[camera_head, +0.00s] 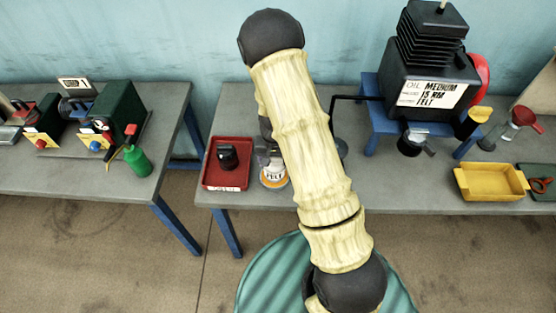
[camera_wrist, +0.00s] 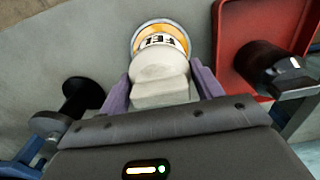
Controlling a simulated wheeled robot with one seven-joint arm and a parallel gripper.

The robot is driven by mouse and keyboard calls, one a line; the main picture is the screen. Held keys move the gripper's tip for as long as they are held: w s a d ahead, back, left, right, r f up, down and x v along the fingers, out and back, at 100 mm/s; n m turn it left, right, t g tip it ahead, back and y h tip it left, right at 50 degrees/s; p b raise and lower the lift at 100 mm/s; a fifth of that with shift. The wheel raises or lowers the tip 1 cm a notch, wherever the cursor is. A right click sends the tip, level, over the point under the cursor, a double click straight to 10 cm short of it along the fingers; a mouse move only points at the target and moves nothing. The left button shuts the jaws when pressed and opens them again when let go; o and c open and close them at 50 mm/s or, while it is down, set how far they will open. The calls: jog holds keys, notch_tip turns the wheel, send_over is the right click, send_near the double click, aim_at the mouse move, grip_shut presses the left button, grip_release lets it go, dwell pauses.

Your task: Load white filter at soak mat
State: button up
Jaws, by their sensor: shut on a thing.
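In the wrist view my gripper (camera_wrist: 163,86) has its two purple fingers shut on the sides of an off-white, stepped piece, the white filter (camera_wrist: 160,88). Just beyond it is a round yellow-and-white face lettered FELT (camera_wrist: 176,34), partly covered by the filter; I cannot tell whether the two touch or are one piece. In the head view the FELT item (camera_head: 273,178) is at the front of the middle table, right of the red tray. My arm hides most of my gripper there. I cannot make out a separate soak mat.
The red tray (camera_head: 208,183) holds a black part (camera_head: 228,156). A yellow tray (camera_head: 490,194) lies right. A green bottle (camera_head: 138,160) stands on the left table. A black spool-shaped thing (camera_wrist: 82,97) is left of my gripper.

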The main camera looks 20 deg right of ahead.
jog(key=shift+s+f+b, duration=0.1)
jog(key=shift+f+b, duration=0.3)
jog(key=shift+f, duration=0.2)
dwell(2.0)
jog(key=shift+r+p, duration=2.75)
jog(key=shift+r, duration=0.85)
jog(key=shift+f, duration=0.1)
